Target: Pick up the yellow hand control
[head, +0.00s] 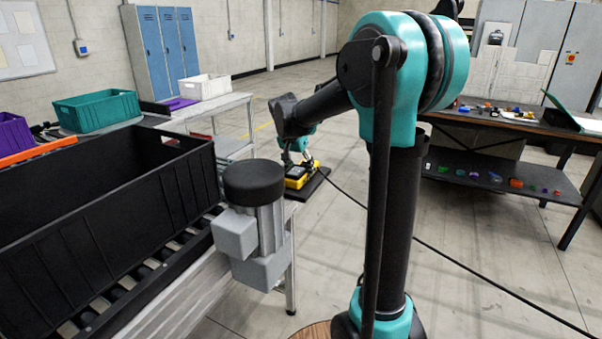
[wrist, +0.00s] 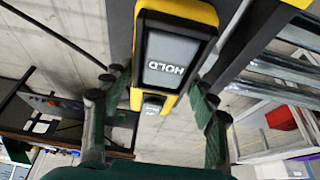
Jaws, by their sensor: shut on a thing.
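The yellow hand control (head: 299,177) shows in the head view at the far end of my arm, near a dark flat plate (head: 312,189). In the wrist view the hand control (wrist: 172,58) fills the top middle, yellow with a grey face marked HOLD. My gripper (wrist: 158,100) has a green finger on each side of it and is shut on it. In the head view my gripper (head: 297,158) is small and partly hidden by my arm. I cannot tell whether the control touches the plate.
A black crate (head: 80,225) stands on a roller conveyor at left, with a grey motor unit (head: 257,235) at its corner. A teal bin (head: 97,110) and white bin (head: 205,86) sit behind. A workbench (head: 500,120) with small parts stands right. A black cable (head: 450,258) crosses open floor.

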